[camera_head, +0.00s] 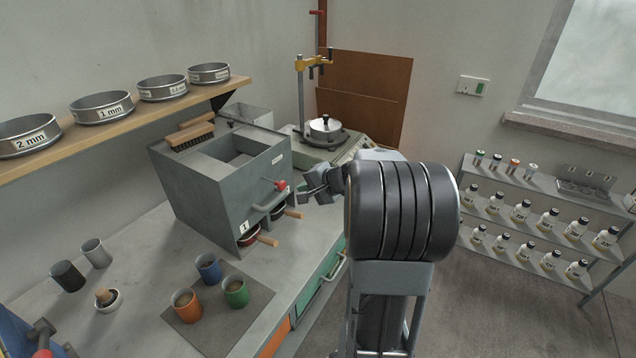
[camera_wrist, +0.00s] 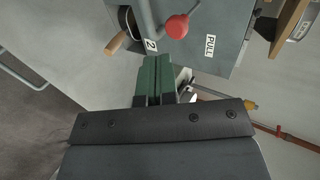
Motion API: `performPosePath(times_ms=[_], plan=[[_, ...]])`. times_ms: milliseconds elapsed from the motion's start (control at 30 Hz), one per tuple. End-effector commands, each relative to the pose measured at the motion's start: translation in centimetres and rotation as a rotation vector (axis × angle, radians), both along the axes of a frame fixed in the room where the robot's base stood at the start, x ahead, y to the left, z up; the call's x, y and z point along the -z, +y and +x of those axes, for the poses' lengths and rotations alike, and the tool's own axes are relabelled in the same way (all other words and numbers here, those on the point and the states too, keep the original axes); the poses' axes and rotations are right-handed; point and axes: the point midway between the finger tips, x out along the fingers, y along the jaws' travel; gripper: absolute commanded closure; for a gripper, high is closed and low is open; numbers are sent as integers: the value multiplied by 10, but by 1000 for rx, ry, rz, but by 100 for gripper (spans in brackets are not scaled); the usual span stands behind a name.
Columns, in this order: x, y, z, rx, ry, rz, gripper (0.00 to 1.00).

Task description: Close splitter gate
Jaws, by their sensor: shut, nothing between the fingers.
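The splitter (camera_head: 205,189) is a grey box with an open top on the bench. Its gate lever, a grey bar with a red knob (camera_head: 282,186), is on the front face. In the wrist view the red knob (camera_wrist: 177,26) is just beyond and to the right of the fingertips, with a PULL label (camera_wrist: 210,46) beside it. My gripper (camera_head: 308,187) is in front of the splitter, right of the knob. Its green fingers (camera_wrist: 153,62) are together and empty in the wrist view. Whether they touch the lever I cannot tell.
Pans with wooden handles (camera_head: 266,240) sit in the splitter's lower openings. A brush (camera_head: 192,134) lies on its top edge. Blue, orange and green cups (camera_head: 235,292) stand on a dark mat in front.

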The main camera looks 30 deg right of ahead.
Motion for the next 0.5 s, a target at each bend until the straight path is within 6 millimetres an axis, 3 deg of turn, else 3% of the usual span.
performPosePath(times_ms=[200,500], plan=[[7,13,28,-2,1,0,100],[9,20,46,1,1,-1,100]])
